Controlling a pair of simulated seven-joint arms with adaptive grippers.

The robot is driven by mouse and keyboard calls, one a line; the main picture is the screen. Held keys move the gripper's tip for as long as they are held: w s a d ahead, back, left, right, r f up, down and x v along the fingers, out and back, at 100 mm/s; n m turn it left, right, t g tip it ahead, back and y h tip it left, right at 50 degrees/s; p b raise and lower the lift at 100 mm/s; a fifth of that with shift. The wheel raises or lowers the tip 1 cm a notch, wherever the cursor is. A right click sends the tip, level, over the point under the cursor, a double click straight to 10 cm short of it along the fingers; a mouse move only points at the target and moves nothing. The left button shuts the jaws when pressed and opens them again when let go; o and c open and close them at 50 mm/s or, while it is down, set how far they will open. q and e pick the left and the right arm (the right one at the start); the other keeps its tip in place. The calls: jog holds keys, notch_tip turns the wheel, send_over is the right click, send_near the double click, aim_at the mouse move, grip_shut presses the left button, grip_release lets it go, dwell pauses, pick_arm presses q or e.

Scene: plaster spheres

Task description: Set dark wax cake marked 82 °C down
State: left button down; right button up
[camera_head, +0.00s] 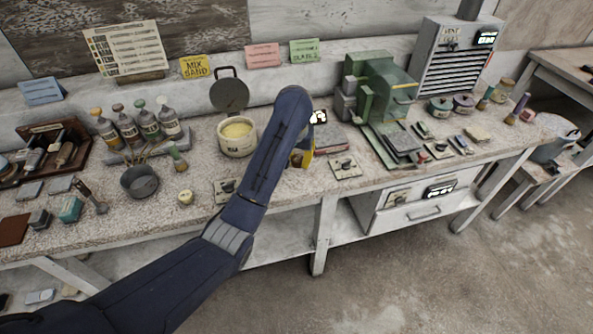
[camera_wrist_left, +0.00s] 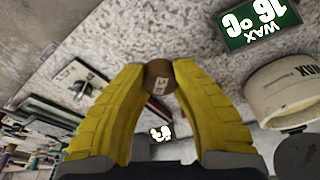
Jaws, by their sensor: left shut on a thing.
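My left gripper (camera_head: 303,152) is over the bench just right of the cream pot, mostly hidden behind my own forearm in the head view. In the left wrist view its two yellow fingers (camera_wrist_left: 160,80) are shut on a small dark brown cake (camera_wrist_left: 158,70) with a pale label. The label is too small to read surely. My right gripper is not in view.
The cream wax pot (camera_head: 237,136) stands left of my arm, and shows in the wrist view (camera_wrist_left: 285,92). A green display (camera_wrist_left: 258,22) reads about 16 °C, WAX. A knob plate (camera_head: 345,166) and a green machine (camera_head: 385,90) are to the right. Bottles crowd the left.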

aim_at(297, 175)
pick_arm(q)
jog(key=shift+s+x, duration=0.2)
jog(key=shift+x, duration=0.6)
jog(key=shift+s+x, duration=0.15)
jog(key=shift+x, duration=0.65)
jog(key=shift+s+x, duration=0.2)
jog(key=shift+x, duration=0.6)
jog(key=shift+a+f, duration=0.1)
jog(key=shift+f, duration=0.1)
jog(key=c, duration=1.1)
grip_release()
jog(key=shift+r, duration=0.15)
jog(key=shift+v, duration=2.7)
